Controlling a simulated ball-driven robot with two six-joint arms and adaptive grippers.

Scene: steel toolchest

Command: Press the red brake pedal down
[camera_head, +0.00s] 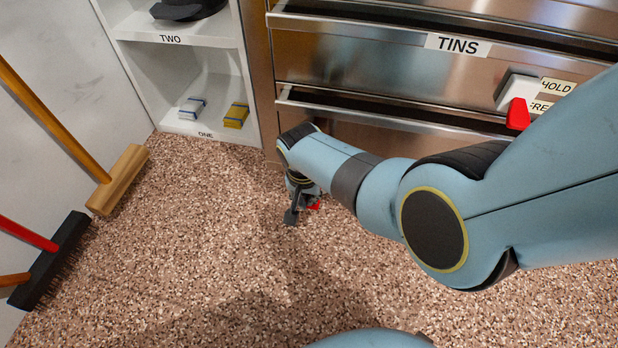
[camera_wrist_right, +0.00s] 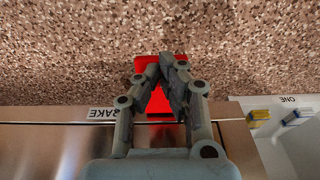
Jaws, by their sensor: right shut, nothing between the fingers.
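The red brake pedal (camera_head: 314,206) is low at the toolchest's base in the head view, mostly hidden by my right gripper (camera_head: 293,213). In the right wrist view the red pedal (camera_wrist_right: 142,65) sticks out from the chest over the floor, near a label reading "BRAKE" (camera_wrist_right: 102,113). My right gripper (camera_wrist_right: 167,58) is shut and empty, its fingertips together over the pedal. I cannot tell whether they touch it, nor how far down the pedal is. My left gripper is not in view.
The steel toolchest (camera_head: 350,62) has a drawer labelled "TINS" (camera_head: 458,45) and a red lever (camera_head: 517,114) by "HOLD" and "FREE" labels. A white shelf (camera_head: 247,92) stands to its left. Brooms (camera_head: 118,180) lean at far left. The speckled floor (camera_head: 200,265) in front is clear.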

